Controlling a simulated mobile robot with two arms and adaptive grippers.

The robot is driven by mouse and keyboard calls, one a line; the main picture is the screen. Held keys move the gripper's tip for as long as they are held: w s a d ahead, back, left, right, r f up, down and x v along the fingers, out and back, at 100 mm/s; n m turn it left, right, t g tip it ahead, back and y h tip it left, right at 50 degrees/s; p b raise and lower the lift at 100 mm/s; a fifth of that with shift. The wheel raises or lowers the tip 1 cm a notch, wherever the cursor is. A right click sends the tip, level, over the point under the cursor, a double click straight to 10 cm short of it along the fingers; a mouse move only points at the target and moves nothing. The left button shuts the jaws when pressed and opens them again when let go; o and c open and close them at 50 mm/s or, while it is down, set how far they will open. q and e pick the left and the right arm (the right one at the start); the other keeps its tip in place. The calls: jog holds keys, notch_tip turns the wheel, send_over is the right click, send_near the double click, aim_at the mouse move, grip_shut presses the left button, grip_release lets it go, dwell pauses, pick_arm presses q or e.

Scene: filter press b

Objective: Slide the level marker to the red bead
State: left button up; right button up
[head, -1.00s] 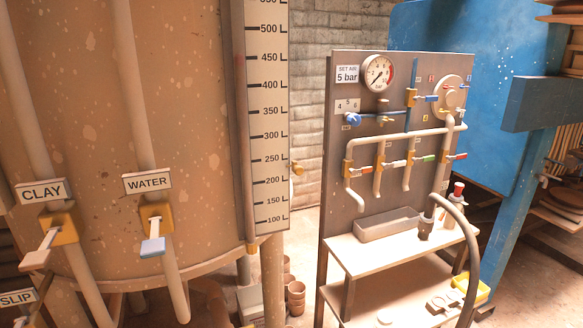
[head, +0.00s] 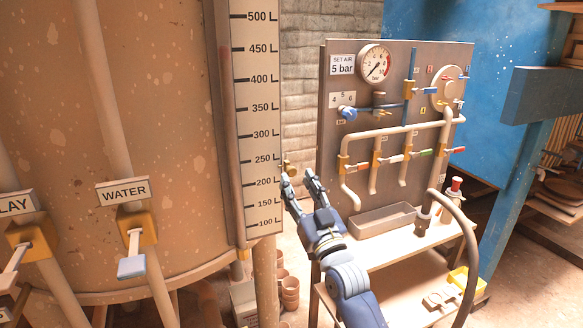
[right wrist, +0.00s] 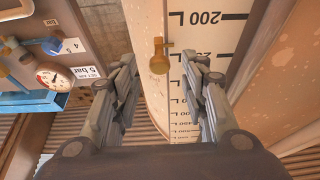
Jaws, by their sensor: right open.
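The level scale (head: 262,150) is a tall pale strip with black litre marks on the side of the big tank. A brass knob, which looks like the level marker (head: 288,168), sticks out from its right edge between the 200 and 250 marks. In the right wrist view the marker (right wrist: 159,56) appears between my fingertips, beyond them. My right gripper (head: 300,179) is open and empty, its fingertips just below and right of the marker. I cannot make out the red bead now. My left gripper is not in view.
A panel (head: 393,60) with a gauge, pipes and coloured valve levers stands right of the scale, with a shelf and grey tray (head: 384,220) below. The water valve (head: 135,235) is on the tank at left. A brick wall stands behind.

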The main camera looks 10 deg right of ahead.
aim_at(293, 174)
jog(key=shift+p+x, duration=0.5)
jog(key=shift+x, duration=1.8)
grip_shut()
